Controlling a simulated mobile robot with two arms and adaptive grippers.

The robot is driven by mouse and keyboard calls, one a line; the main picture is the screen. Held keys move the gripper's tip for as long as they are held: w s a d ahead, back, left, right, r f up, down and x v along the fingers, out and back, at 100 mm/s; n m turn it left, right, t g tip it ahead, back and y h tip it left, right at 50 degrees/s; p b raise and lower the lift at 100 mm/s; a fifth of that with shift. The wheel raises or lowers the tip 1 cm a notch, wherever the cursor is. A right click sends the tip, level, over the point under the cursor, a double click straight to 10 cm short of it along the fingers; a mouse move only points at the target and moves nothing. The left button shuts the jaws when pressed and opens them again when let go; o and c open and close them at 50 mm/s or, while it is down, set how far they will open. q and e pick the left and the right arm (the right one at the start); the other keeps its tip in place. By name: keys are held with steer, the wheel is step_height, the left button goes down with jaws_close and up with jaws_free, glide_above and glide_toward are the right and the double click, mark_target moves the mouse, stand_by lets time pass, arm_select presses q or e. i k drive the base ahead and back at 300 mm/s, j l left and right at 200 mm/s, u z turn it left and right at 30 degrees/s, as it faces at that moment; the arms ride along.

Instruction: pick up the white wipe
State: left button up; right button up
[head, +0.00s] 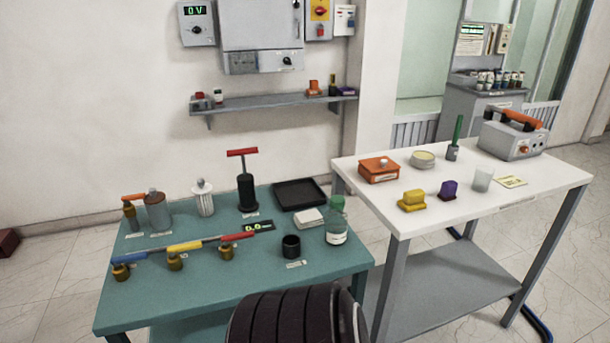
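The white wipe (310,218) looks like a small folded white pad lying flat on the teal table. It lies in front of the black tray (287,187) and just left of the green-capped bottle (337,225). Nothing covers it in the head view. Neither of my grippers shows in this view. A dark ribbed part at the bottom centre seems to be part of my own body and hides some of the table's front edge.
A black cup (291,246) stands in front of the wipe, and a small 0.0 display (257,227) lies to its left. A black pump with a red handle (245,190) stands behind left. The white table (455,213) to the right holds several items.

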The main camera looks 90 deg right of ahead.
mark_target(308, 219)
steer(key=l+z, duration=0.1)
steer(key=z, duration=2.6)
steer(key=l, duration=0.1)
